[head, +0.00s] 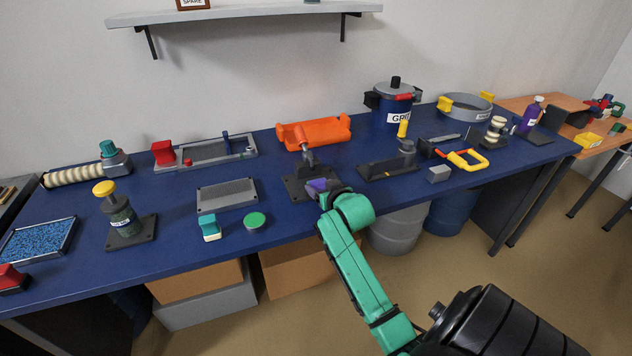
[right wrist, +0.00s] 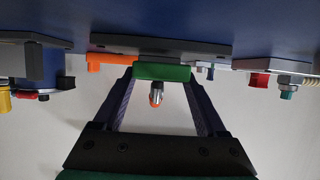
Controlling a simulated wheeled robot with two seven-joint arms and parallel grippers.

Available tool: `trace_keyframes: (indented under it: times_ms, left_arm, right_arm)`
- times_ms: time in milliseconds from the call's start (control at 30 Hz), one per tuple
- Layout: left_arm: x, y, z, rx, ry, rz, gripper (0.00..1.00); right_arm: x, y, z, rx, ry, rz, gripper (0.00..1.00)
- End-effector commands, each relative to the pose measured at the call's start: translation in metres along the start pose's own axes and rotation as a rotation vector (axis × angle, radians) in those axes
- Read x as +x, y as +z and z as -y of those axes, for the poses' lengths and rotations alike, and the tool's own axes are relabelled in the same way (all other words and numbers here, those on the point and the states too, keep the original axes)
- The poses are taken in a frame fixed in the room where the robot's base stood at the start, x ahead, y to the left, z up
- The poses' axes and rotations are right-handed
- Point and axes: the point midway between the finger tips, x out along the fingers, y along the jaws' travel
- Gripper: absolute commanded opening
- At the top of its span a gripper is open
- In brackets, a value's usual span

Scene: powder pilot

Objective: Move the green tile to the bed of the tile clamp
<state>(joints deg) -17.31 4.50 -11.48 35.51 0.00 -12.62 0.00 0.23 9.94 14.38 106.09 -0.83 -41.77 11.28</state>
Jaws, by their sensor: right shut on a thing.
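The green tile (right wrist: 162,72) is held between the fingers of my right gripper (right wrist: 160,76), which is shut on it. That view is upside down, with the blue bench at the top. In the head view my right gripper (head: 325,187) is at the near side of the tile clamp, and the tile is hidden or too small to make out. The tile clamp (head: 294,191) has a dark base and a grey post behind the gripper. Its grey plunger with an orange tip (right wrist: 157,94) shows just beyond the tile. I cannot tell whether the tile touches the bed. My left gripper is not in view.
A grey plate (head: 227,195) and a round green-topped disc (head: 254,220) lie left of the clamp. An orange tray (head: 314,131) stands behind it. A dark fixture (head: 380,172) is on the right. Some bare blue bench (head: 290,240) lies in front.

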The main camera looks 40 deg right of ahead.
Motion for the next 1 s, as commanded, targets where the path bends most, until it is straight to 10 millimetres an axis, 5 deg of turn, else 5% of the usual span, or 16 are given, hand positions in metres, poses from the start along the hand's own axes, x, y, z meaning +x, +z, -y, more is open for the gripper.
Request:
trace_keyframes:
  times_ms: [233, 333, 633, 667, 700, 733, 1000]
  left_arm:
    - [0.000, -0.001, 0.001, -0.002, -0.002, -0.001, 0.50]
    - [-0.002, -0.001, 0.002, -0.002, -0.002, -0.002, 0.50]
    - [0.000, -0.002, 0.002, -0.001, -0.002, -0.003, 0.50]
    - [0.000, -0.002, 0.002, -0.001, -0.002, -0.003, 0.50]
    - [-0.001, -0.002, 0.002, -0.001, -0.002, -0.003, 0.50]
    - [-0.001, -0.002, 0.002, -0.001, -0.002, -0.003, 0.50]
    - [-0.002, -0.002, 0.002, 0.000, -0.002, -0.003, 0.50]
  right_arm:
    - [0.041, -0.020, 0.000, -0.001, 0.001, -0.004, 0.05]
    - [0.045, -0.004, 0.000, -0.001, -0.001, 0.001, 0.05]
    - [0.046, 0.000, 0.000, -0.001, -0.001, -0.001, 0.05]
    - [0.046, 0.000, 0.000, -0.001, -0.001, 0.000, 0.78]
    - [0.046, 0.000, 0.000, -0.001, -0.001, 0.000, 0.93]
    - [0.046, 0.000, 0.000, -0.001, -0.001, 0.000, 1.00]
    - [0.045, -0.003, 0.000, -0.001, -0.001, -0.001, 1.00]
